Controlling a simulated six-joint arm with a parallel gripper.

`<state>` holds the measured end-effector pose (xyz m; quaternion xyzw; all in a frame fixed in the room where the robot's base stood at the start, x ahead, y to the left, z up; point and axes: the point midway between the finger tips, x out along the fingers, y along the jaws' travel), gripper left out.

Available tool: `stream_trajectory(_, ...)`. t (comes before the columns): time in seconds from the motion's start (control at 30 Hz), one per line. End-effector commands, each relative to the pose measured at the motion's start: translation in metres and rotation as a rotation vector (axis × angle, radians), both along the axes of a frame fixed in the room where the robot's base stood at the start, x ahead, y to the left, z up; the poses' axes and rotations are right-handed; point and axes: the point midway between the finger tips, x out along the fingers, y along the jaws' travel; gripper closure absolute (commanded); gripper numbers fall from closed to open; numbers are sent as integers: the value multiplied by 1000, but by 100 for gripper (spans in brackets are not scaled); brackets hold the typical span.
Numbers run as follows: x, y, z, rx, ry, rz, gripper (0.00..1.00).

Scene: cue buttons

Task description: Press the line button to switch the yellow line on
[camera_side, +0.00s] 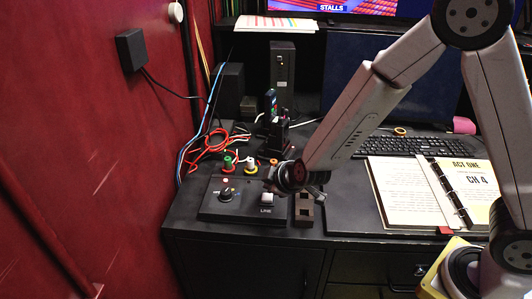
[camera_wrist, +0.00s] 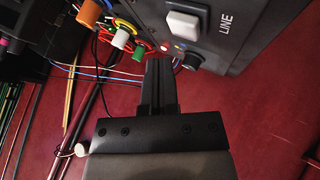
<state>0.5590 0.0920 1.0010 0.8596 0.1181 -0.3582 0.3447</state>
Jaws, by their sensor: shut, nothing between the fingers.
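The line button is a white square cap on a dark control box (camera_side: 215,207), with the word LINE printed beside it. The button (camera_side: 267,198) shows in the side view, and also in the wrist view (camera_wrist: 182,25) at the upper right. The box carries a knob (camera_side: 226,194) and a small red light (camera_wrist: 164,46). My gripper (camera_wrist: 159,62) is shut and empty in the wrist view, its fingertips apart from the button in the picture. In the side view my wrist is just above and right of the button, and the fingers are hard to make out. I cannot make out a lit yellow line.
Coloured plugs and cables (camera_side: 210,140) lie behind the box. A small dark block (camera_side: 304,208) stands right of the button. An open binder (camera_side: 405,190) and a keyboard (camera_side: 405,144) lie farther right. A red wall (camera_side: 90,130) is at left.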

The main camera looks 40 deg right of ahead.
Motion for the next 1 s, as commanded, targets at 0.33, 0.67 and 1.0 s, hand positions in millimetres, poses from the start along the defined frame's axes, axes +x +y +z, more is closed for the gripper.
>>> stream_trajectory(0.33,0,0,-11,2,-2,0,100)
stream_trajectory(0.67,0,0,-11,1,-1,0,100)
stream_trajectory(1.0,0,0,-11,1,-1,0,100)
